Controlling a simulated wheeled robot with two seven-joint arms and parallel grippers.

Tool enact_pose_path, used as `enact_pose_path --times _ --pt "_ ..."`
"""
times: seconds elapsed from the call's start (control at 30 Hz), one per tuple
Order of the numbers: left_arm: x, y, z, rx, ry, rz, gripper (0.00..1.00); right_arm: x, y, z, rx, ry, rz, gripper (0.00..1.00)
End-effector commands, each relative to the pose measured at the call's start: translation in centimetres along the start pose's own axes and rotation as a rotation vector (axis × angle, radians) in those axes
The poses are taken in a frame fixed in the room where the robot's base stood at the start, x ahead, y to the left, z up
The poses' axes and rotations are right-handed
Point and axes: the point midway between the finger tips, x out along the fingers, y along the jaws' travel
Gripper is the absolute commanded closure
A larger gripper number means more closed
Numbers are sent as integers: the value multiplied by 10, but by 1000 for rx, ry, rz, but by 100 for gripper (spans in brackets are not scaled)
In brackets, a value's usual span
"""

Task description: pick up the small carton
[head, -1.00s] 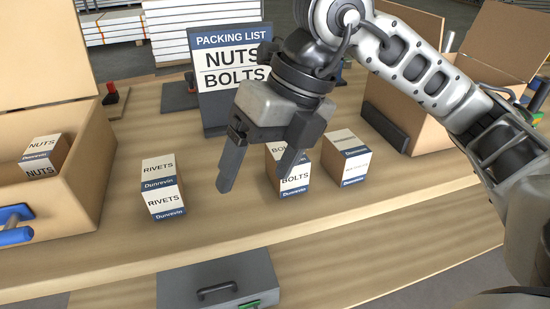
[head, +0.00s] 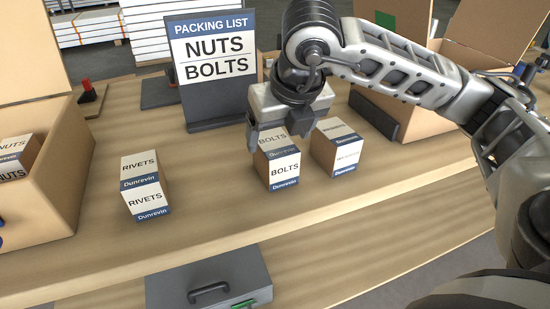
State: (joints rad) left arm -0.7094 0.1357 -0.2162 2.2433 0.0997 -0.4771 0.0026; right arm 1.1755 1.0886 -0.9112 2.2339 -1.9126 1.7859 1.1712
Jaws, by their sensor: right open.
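Several small cartons are in the head view. The BOLTS carton (head: 284,170) stands on the table in the middle. My right gripper (head: 272,143) is open and points down at the back of the BOLTS carton, its fingers partly overlapping it in the picture; I cannot tell whether they touch it. A RIVETS carton (head: 147,196) stands to the left, and another carton (head: 338,150) with unreadable small print stands just right of the BOLTS one. A NUTS carton (head: 16,160) sits in the open box at the left. My left gripper is not in view.
The packing list sign (head: 212,75) reads NUTS and BOLTS and stands behind the cartons. Open cardboard boxes stand at the left (head: 62,195) and the right (head: 420,118). A grey case (head: 208,280) lies below the front edge. The table between RIVETS and BOLTS is clear.

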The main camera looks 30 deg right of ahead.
Motion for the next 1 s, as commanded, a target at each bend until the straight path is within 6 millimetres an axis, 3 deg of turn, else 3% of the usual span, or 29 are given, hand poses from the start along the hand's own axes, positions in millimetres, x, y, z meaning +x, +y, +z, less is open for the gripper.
enact_pose_path --times 0.3,0.63,0.83,1.0 --pt "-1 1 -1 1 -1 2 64 43 4 -1 -1 4 -1 22" --pt "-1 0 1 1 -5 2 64 50 4 0 -1 2 0 22" --pt "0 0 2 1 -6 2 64 50 4 0 -1 2 0 77" --pt "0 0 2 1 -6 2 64 49 5 0 -1 -1 1 80"
